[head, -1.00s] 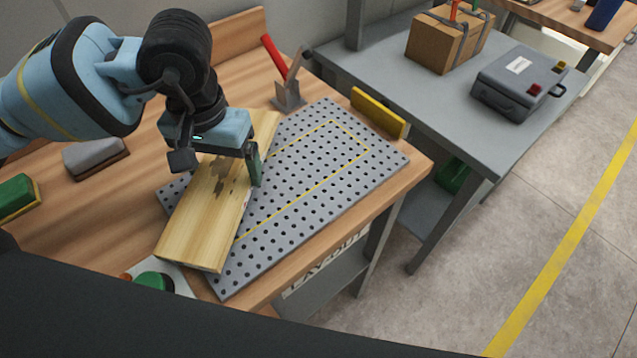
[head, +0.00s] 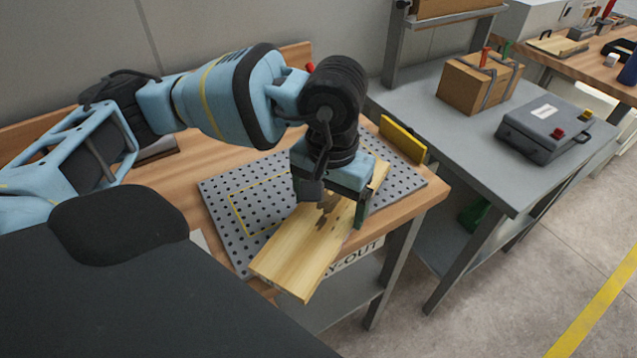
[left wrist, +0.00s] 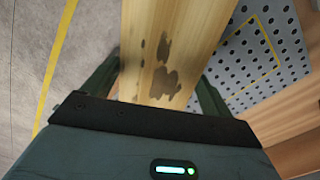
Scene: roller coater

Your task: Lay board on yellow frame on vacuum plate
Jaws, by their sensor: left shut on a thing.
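The wooden board (head: 300,255) is pale with dark stains and is held in my left gripper (head: 335,208), which is shut across its width. It also shows in the left wrist view (left wrist: 180,30) between the two fingers (left wrist: 160,80). The board is over the front right part of the perforated grey vacuum plate (head: 225,200), and its near end juts past the bench edge. The yellow frame (head: 240,212) is an outline on the plate; its left part shows and the rest is hidden by the board and gripper. The gap between board and plate is hard to judge. My right gripper is out of view.
A yellow block (head: 402,140) stands at the plate's far right edge. A grey side table (head: 440,130) holds a strapped cardboard box (head: 478,82) and a grey case (head: 543,130). The bare wooden bench (head: 185,175) lies left of the plate.

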